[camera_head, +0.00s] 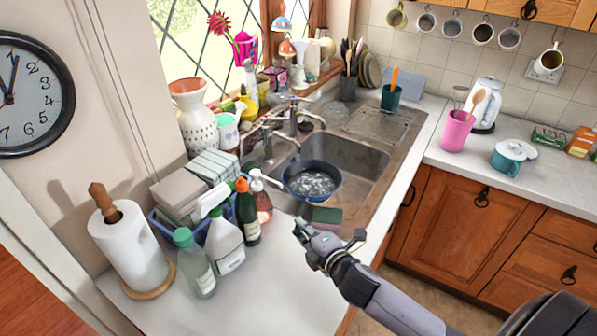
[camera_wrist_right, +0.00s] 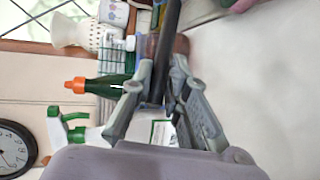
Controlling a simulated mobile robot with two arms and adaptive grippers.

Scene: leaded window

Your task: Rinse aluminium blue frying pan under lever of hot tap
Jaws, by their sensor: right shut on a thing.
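The blue frying pan (camera_head: 312,180) sits at the near left side of the sink, open side up, with pale, shiny ripples like water inside. Metal taps (camera_head: 292,112) with levers stand behind it at the window side; I cannot tell which lever is the hot one. No clear stream shows. My right gripper (camera_head: 306,238) is at the near counter edge, below the pan. In the right wrist view its fingers (camera_wrist_right: 160,100) are shut on a dark bar (camera_wrist_right: 168,50), which looks like the pan's handle. My left gripper is out of view.
A dark green sponge (camera_head: 325,217) lies by the sink's near edge. Left of the pan stand a dark green bottle (camera_head: 247,212), a white spray bottle (camera_head: 224,240), a clear bottle (camera_head: 195,265) and a paper roll (camera_head: 128,250). The sink basin (camera_head: 358,165) has room right of the pan.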

